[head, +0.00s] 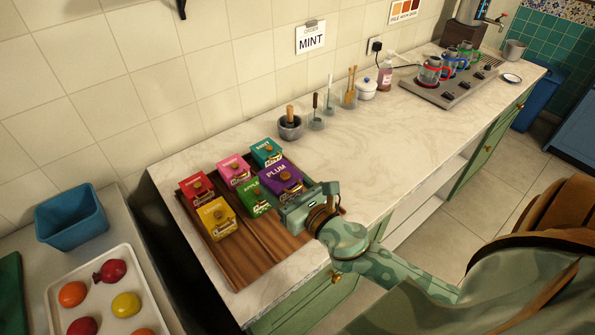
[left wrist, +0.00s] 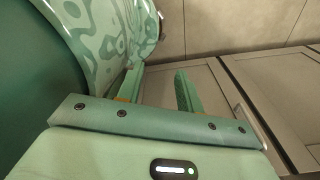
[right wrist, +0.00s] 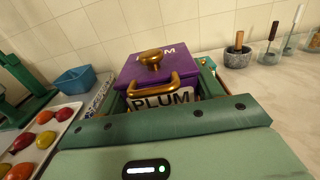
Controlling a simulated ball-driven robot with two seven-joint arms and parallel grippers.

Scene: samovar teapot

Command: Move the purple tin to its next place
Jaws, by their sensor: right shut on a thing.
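The purple tin (head: 283,176), labelled PLUM, is at the right end of the front row of tins in the head view. In the right wrist view the purple tin (right wrist: 160,68) has a gold knob on its lid and a gold handle above its front label. My right gripper (head: 292,203) is shut on it, with a finger at each side in the right wrist view (right wrist: 160,92). I cannot tell whether its base touches the wooden tray (head: 232,262). My left gripper (left wrist: 157,80) is open and empty in the left wrist view, apart from the tins.
Red (head: 196,188), pink (head: 234,170), teal (head: 266,152), yellow (head: 216,217) and green (head: 254,198) tins stand close by. The tray's front is bare. A mortar (head: 290,128) stands behind. A sign (head: 310,38) reads MINT. The counter's middle is clear.

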